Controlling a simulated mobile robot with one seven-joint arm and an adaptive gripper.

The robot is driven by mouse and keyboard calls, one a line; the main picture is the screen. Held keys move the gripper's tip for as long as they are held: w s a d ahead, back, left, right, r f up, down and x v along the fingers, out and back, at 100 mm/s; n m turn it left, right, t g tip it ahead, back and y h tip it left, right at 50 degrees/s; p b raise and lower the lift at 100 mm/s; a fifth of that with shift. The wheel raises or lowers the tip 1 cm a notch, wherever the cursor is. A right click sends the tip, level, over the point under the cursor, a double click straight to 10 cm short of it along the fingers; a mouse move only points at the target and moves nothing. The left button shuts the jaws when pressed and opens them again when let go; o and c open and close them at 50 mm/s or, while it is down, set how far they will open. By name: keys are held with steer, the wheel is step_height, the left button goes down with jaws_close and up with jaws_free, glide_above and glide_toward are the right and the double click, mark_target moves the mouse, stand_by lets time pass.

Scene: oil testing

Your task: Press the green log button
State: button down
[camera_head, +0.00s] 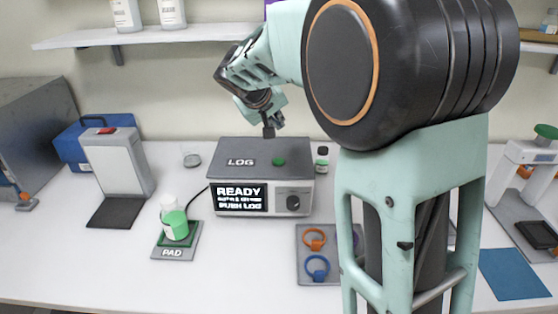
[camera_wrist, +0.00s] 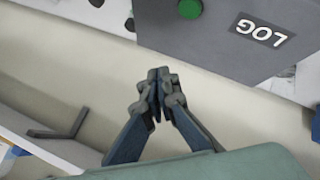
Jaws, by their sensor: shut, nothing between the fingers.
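The green log button (camera_head: 279,161) sits on the dark top of a grey box-shaped instrument (camera_head: 222,150), right of a "LOG" label (camera_head: 241,162). The instrument's front display (camera_head: 239,198) reads "READY" with "PUSH LOG" below. The button also shows in the wrist view (camera_wrist: 190,8), at the top edge beside the LOG label (camera_wrist: 264,30). My gripper (camera_head: 268,131) is above the back edge of the instrument, behind the button in the head view and apart from it. In the wrist view my gripper's fingertips (camera_wrist: 158,80) are together and empty.
A bottle with green contents (camera_head: 174,224) stands on a pad (camera_head: 163,252) left of the instrument. A tray (camera_head: 318,272) with orange and blue rings lies in front. A small dark-capped vial (camera_head: 322,160) stands at right. A shelf (camera_head: 180,36) runs along the wall.

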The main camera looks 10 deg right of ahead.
steer(key=b, duration=0.6)
glide_above(278, 162)
step_height(278, 162, down, 8)
steer(key=shift+w+r, duration=0.1)
steer(key=shift+w, duration=0.05)
steer(key=shift+f+b, duration=0.4)
steer(key=shift+f, duration=0.05)
steer(key=shift+f, duration=0.2)
stand_by(0.6)
steer(key=shift+f+b, duration=0.25)
steer(key=shift+b, duration=0.4)
steer(key=shift+f+b, duration=0.5)
steer(key=shift+b, duration=0.1)
stand_by(0.4)
steer(key=shift+r, duration=0.1)
steer(key=shift+r+p, duration=0.5)
steer(key=shift+r, duration=0.35)
